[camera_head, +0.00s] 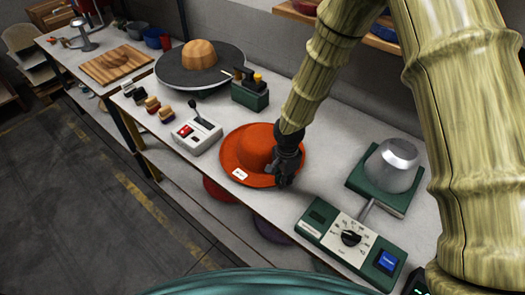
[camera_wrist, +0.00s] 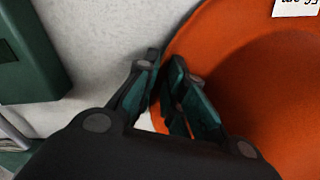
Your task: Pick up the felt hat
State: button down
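The orange felt hat (camera_head: 258,145) lies brim down on the grey bench, with a white label on the near part of its brim. It also fills the right of the wrist view (camera_wrist: 262,85). My gripper (camera_head: 281,181) is at the right edge of the brim, pointing down. In the wrist view its fingertips (camera_wrist: 164,62) are close together, one on each side of the brim edge. The gripper looks shut on the brim. The exact contact is partly hidden by the fingers.
A green control box (camera_head: 350,238) with a dial and a silver dome press (camera_head: 391,165) stand to the right. A white lever box (camera_head: 194,136) and a dark green box (camera_head: 249,95) stand left and behind. A wooden hat form (camera_head: 200,62) on a dark disc is farther back.

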jog(key=shift+r, duration=0.1)
dwell(0.5)
notch_tip(320, 180, up, 10)
jog(key=b, duration=0.3)
dwell(0.4)
jog(key=c, duration=2.1)
grip_release()
grip_shut()
